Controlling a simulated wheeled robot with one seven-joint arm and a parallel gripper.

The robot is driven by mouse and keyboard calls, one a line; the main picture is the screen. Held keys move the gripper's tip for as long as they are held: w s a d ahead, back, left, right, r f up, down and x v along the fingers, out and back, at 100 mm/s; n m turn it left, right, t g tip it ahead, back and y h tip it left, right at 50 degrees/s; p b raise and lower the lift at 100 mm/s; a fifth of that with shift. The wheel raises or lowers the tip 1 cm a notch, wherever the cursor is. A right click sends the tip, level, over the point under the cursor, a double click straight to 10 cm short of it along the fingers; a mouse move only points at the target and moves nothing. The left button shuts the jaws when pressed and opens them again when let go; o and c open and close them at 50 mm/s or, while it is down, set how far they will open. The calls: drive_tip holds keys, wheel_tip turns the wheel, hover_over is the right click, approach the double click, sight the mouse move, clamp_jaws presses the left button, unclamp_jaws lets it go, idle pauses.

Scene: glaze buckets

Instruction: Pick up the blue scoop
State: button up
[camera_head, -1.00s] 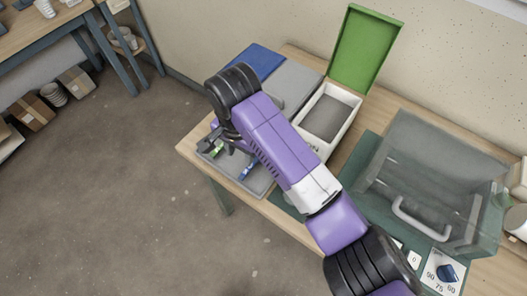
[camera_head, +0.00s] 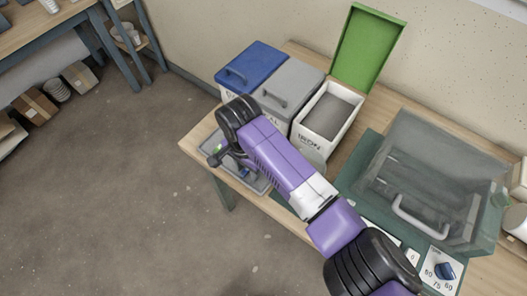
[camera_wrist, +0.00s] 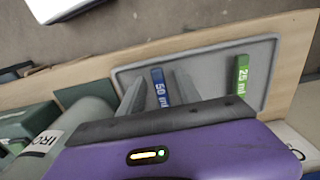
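My gripper (camera_wrist: 158,80) is open, with one grey finger to each side of the blue handle in that view. I cannot tell whether the fingers are down at its level, and its lower end is hidden behind the gripper. In the head view my gripper (camera_head: 226,160) is over the tray (camera_head: 262,187), and the arm hides most of both scoops.
Behind the tray stand a blue-lidded bucket (camera_head: 250,65), a grey-lidded bucket (camera_head: 290,85) and an open white bucket (camera_head: 345,135) with a raised green lid (camera_head: 367,48). A clear box with a handle (camera_head: 430,190) stands to the right. The table's front edge is near the tray.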

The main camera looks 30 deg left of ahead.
clamp_jaws()
drive_tip(key=shift+r, duration=0.15)
wheel_tip(320, 180, up, 28)
drive_tip(key=p, duration=0.9)
idle(0.8)
